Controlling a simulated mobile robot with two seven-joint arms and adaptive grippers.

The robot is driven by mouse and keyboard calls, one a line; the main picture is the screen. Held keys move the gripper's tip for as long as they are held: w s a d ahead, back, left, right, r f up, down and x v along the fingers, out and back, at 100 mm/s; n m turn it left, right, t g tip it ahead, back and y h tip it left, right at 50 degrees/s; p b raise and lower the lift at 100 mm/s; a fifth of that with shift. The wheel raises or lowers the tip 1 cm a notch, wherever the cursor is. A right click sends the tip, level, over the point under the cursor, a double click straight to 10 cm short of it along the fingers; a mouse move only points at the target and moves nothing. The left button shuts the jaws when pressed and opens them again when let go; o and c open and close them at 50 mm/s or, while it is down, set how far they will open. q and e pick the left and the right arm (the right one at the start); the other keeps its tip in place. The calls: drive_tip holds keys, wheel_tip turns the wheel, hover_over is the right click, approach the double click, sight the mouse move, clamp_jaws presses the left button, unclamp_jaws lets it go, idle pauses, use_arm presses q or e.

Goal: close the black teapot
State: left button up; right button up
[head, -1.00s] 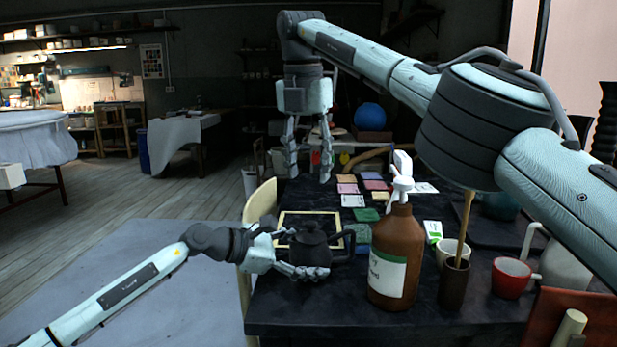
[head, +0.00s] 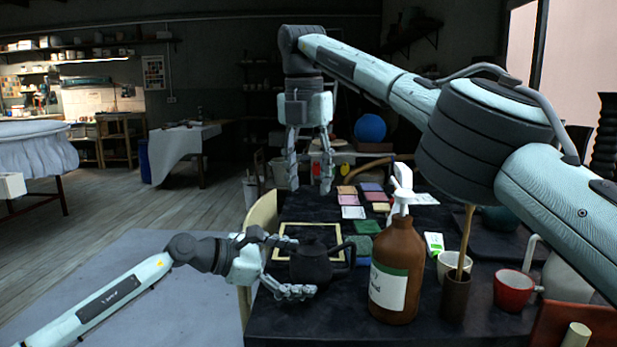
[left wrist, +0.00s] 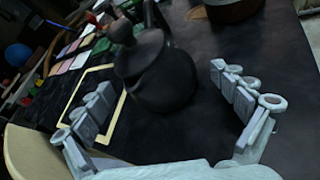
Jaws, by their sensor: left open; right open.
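The black teapot (head: 315,268) stands on the dark table near its left edge. In the left wrist view the teapot (left wrist: 165,82) is ahead, with a rounded lid and knob (left wrist: 124,34) on its top; whether the lid is fully seated I cannot tell. My left gripper (head: 300,266) is open at the teapot's left side, its fingers spread apart. In the left wrist view the fingers stand on either side of the teapot, with clear room on the right. My right gripper (head: 310,188) is open and empty, pointing down above the table's far left part.
A brown pump bottle (head: 398,255) stands right of the teapot. A pale frame (head: 281,226) lies behind the teapot, with coloured tiles (head: 373,186) beyond. A brown cup (head: 456,295) and red mug (head: 513,290) stand further right. A pale chair back (head: 262,214) is at the left edge.

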use_arm(q)
drive_tip(key=v, duration=0.9)
drive_tip(key=shift+s+a+r, duration=0.1)
drive_tip(key=shift+s+a, duration=0.05)
drive_tip(key=shift+a, duration=0.05)
